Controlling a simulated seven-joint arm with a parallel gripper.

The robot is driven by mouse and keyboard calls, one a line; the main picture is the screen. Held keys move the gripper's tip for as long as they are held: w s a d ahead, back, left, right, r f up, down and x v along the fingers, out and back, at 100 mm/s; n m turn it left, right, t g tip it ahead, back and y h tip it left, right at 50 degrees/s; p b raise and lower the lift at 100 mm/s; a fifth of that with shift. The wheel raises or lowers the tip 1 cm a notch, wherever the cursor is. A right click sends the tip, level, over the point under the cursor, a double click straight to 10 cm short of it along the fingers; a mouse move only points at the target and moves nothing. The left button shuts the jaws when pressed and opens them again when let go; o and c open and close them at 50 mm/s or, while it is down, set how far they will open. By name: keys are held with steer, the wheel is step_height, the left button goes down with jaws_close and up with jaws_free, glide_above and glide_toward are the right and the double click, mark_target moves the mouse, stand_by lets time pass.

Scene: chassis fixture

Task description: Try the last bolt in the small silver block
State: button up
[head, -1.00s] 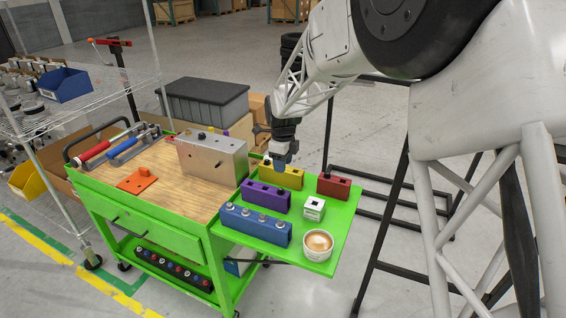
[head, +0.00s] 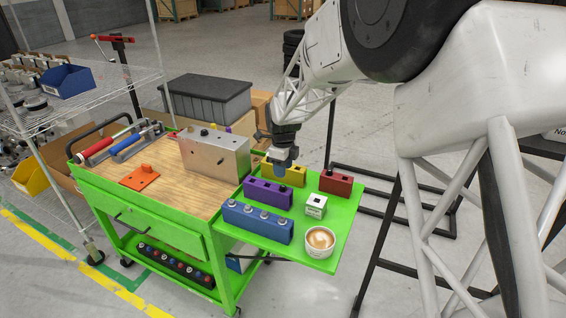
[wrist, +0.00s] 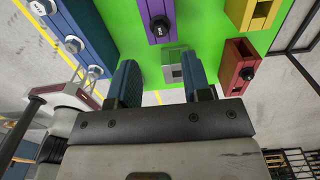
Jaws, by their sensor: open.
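The small silver block (head: 316,206) stands on the green side shelf, with a dark square opening in its top. In the wrist view the small silver block (wrist: 172,72) shows beyond and between my fingers, apart from them. My gripper (head: 282,168) is open and empty, above the shelf near the yellow block (head: 291,175). Its two blue fingers (wrist: 160,80) are spread in the wrist view. The blue block (head: 257,223) carries several silver bolts.
A coffee cup (head: 319,241) stands at the shelf's front corner, close to the small silver block. A large silver box (head: 216,156) with a black bolt on top stands on the wooden cart top (head: 178,180). An orange fixture (head: 140,177) lies left of it.

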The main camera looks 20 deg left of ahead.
mark_target(283, 186)
steer(key=shift+f, duration=1.7)
steer(key=shift+f, duration=2.15)
steer(key=shift+r, duration=0.2)
jaws_close()
steer(key=shift+r, duration=0.15)
steer(key=shift+r, duration=3.35)
